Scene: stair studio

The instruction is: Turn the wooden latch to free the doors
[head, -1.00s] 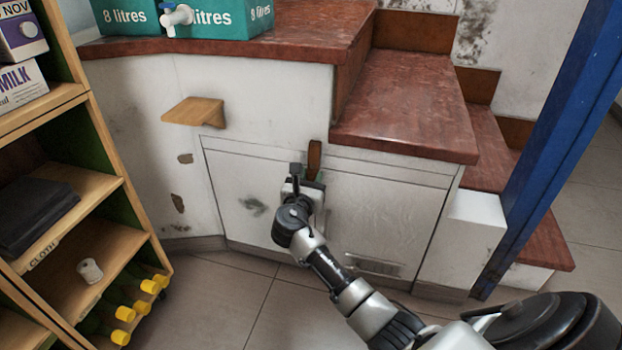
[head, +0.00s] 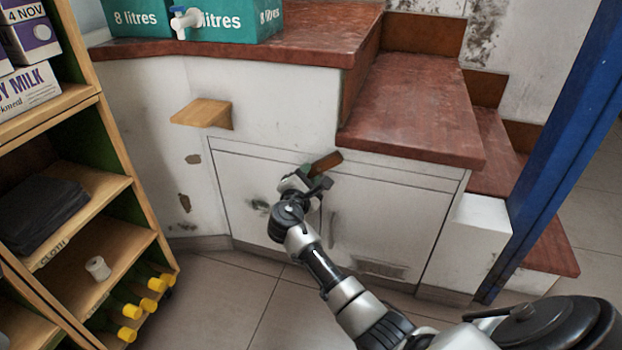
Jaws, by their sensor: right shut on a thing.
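The brown wooden latch (head: 326,163) sits at the top of the seam between two white cupboard doors under the stairs. It is tilted, its visible end pointing up and to the right. My right gripper (head: 308,178) is shut on its lower left part and hides that part. The left door (head: 240,190) and the right door (head: 392,225) both look closed. A handle (head: 333,229) shows on the right door, just right of the seam. My left gripper is not in view.
Red-brown steps (head: 415,110) rise above the doors. A small wooden bracket (head: 203,113) juts out at left. A wooden shelf unit (head: 110,240) stands at the left and a blue post (head: 565,130) at the right. The tiled floor (head: 225,285) before the doors is clear.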

